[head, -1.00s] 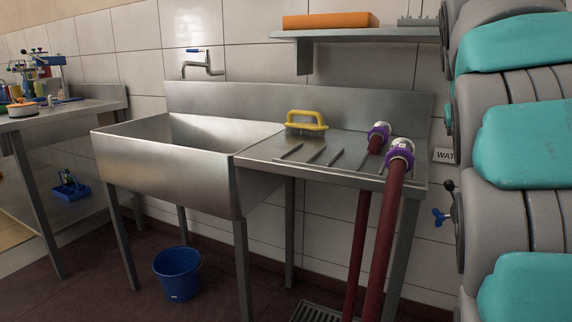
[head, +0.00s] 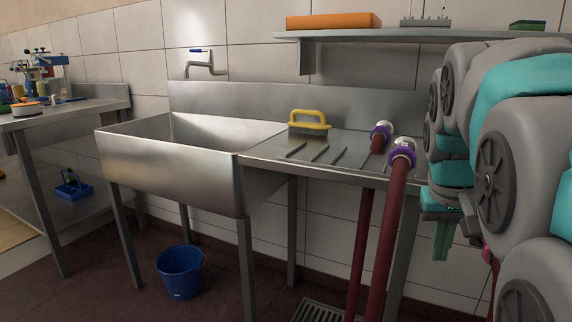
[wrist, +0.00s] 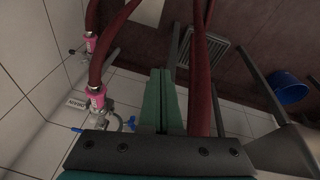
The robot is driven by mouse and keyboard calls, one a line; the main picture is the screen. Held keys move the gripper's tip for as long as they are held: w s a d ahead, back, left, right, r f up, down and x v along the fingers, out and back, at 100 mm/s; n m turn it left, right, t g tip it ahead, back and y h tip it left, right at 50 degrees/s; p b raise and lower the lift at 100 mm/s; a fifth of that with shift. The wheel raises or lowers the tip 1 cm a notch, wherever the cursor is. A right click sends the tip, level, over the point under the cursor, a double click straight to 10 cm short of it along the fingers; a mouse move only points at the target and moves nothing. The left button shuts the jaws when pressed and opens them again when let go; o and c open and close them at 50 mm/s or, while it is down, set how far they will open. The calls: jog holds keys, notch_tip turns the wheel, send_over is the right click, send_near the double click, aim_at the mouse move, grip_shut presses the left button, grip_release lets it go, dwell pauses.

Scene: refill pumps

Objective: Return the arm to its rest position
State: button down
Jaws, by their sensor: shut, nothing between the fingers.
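My arm fills the right side of the head view, folded beside the sink's drainboard. My gripper (head: 441,246) hangs at the lower right of the drainboard, pointing down, with its green fingers together. In the wrist view my gripper (wrist: 161,72) shows the two green fingers closed against each other, with nothing between them. It is apart from the red hoses (head: 385,245), which stand to its left in the head view.
A steel sink (head: 175,175) with a drainboard holds a yellow-handled brush (head: 308,122) and two purple-collared hose ends. A shelf (head: 400,36) is above. A blue bucket (head: 180,272) and a floor drain (head: 316,314) are below. Hose couplings (wrist: 97,100) are near the wall.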

jog(key=s+a+f+n+g+y, duration=0.1)
jog(key=s+a+f, duration=0.4)
jog(key=s+f, duration=0.5)
jog(key=s+a+f+n+g+y, duration=0.1)
jog(key=s+a+f+n+g, duration=0.1)
jog(key=s+a+f, duration=0.4)
jog(key=s+f+g, duration=0.1)
jog(key=s+f, duration=0.3)
jog(key=s, duration=0.3)
jog(key=shift+a, duration=0.2)
